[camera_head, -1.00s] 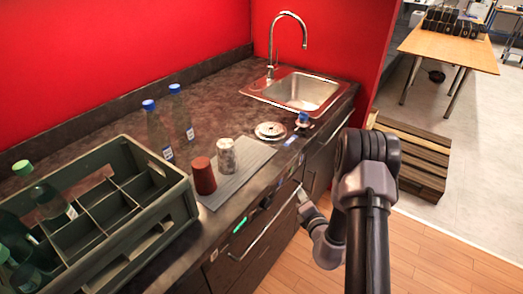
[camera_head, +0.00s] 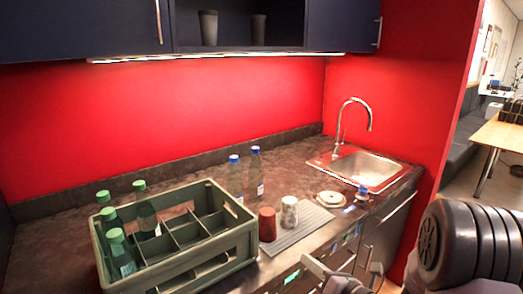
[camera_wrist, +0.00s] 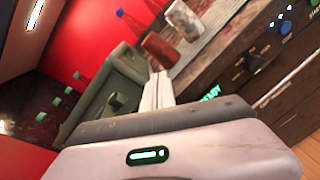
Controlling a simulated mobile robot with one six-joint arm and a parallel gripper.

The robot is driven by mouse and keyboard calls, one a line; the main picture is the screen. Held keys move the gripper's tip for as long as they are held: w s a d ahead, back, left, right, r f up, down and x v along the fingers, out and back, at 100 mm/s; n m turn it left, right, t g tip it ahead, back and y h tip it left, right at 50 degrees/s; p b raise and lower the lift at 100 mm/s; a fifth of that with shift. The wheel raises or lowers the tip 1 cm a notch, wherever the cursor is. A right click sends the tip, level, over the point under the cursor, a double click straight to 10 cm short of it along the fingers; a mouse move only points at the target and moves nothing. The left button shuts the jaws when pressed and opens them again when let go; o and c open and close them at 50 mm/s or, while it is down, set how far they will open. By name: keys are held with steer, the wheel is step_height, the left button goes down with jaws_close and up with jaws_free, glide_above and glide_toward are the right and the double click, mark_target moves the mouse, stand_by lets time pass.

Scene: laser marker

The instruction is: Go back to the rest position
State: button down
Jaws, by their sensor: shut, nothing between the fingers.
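My gripper (camera_wrist: 160,78) is shut and empty in the wrist view, its two pale fingers side by side. In the head view my arm's dark, ribbed joint (camera_head: 470,245) fills the lower right corner. Pale parts of my arm show low in front of the counter's drawers, where the fingers cannot be made out clearly.
On the counter stand a green crate (camera_head: 247,240) with green-capped bottles, two blue-capped bottles (camera_head: 256,178), a red cup (camera_head: 267,224) and a speckled cup (camera_head: 289,212) on a grey mat (camera_head: 300,234). A sink (camera_head: 366,170) is behind right. Dark cabinets (camera_head: 90,28) hang above.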

steer(key=s+a+r+n+g+y, duration=0.1)
steer(key=s+a+r+n+g, duration=0.4)
steer(key=s+a+n, duration=0.3)
steer(key=s+a+r+n+g+y, duration=0.1)
steer(key=s+a+r+n+g, duration=0.4)
steer(key=s+n, duration=0.5)
steer(key=s+d+f+n+h, duration=0.1)
steer(key=s+d+n+h, duration=0.3)
steer(key=s+n, duration=0.55)
steer(key=s+d+r+n+t+h, duration=0.1)
steer(key=s+d+n+h, duration=0.1)
steer(key=d+n+h, duration=0.2)
steer(key=shift+d+r+n+t+h, duration=0.4)
steer(key=shift+d+h, duration=0.1)
steer(key=shift+d, duration=0.6)
